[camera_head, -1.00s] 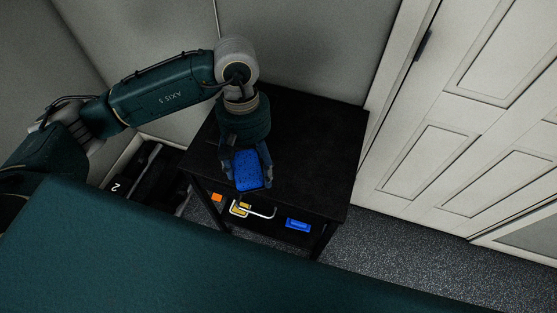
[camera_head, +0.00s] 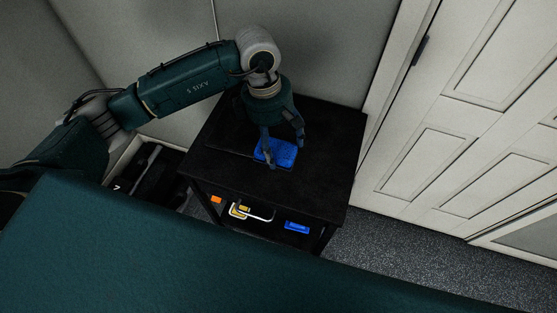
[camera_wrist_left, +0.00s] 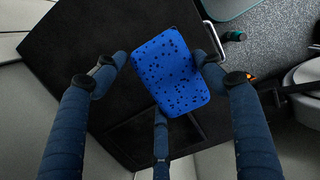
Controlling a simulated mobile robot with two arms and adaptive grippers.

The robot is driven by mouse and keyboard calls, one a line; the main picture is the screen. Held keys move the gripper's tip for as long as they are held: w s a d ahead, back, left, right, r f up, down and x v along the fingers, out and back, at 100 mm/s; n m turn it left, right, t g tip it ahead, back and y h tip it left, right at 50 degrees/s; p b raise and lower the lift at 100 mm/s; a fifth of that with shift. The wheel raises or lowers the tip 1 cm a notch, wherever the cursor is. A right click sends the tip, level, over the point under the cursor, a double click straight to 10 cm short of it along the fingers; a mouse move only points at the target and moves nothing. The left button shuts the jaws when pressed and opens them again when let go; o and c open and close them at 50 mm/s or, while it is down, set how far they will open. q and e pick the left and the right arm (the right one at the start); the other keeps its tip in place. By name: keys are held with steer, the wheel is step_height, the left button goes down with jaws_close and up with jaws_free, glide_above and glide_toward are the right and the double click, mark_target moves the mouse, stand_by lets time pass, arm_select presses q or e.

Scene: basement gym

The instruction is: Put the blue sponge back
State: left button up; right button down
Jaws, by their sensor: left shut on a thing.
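The blue sponge (camera_head: 277,152) is a bright blue block with dark speckles. It is between the fingers of my left gripper (camera_head: 285,157), over the black table's top (camera_head: 325,165). In the left wrist view the sponge (camera_wrist_left: 170,72) sits tilted between the fingertips, and the gripper (camera_wrist_left: 165,65) is shut on it. I cannot tell whether its underside touches the table. A dark rectangular outline, perhaps a shallow tray (camera_wrist_left: 125,135), shows on the table top beside the sponge. My right gripper is not in view.
The table's lower shelf holds an orange block (camera_head: 216,199), a yellow item with a white handle (camera_head: 240,210) and a blue packet (camera_head: 297,227). A wall stands behind and a white panelled door (camera_head: 470,130) at the right. The table's right side is clear.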

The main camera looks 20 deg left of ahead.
arm_select(q)
glide_above(281, 171)
steer(key=f, duration=0.3)
steer(key=f+p, duration=0.1)
steer(key=f, duration=0.1)
steer(key=shift+a+f, duration=0.3)
step_height(281, 171, down, 3)
steer(key=shift+s+f+p, duration=0.1)
steer(key=shift+f+p, duration=0.05)
steer(key=shift+p, duration=0.3)
steer(key=shift+f, duration=0.55)
steer(key=shift+f, duration=0.1)
steer(key=o, duration=1.1)
